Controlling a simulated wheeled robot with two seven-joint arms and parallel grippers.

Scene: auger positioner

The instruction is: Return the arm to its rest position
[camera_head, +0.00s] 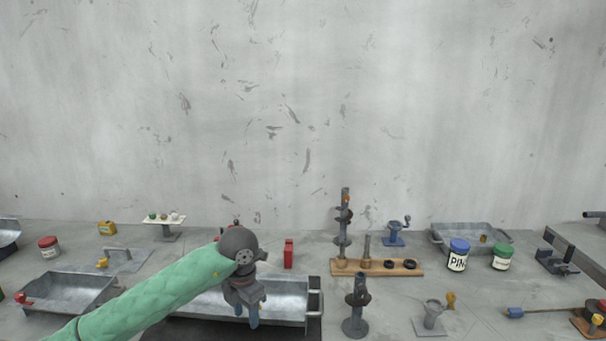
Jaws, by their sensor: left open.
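My left arm, in a green padded sleeve, comes in from the lower left of the head view. Its left gripper (246,316) points down over a grey metal trough (289,301), with blue fingertips apart and nothing seen between them. Whether the fingertips touch the trough, I cannot tell. The arm hides the left part of the trough. My right gripper is not in view.
A wooden board (405,268) with a upright auger (343,225) and rings stands right of the trough. A dark post (356,308) stands in front of it. Jars with blue (459,254) and green (502,257) lids stand at right. A red block (288,254) is behind the trough.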

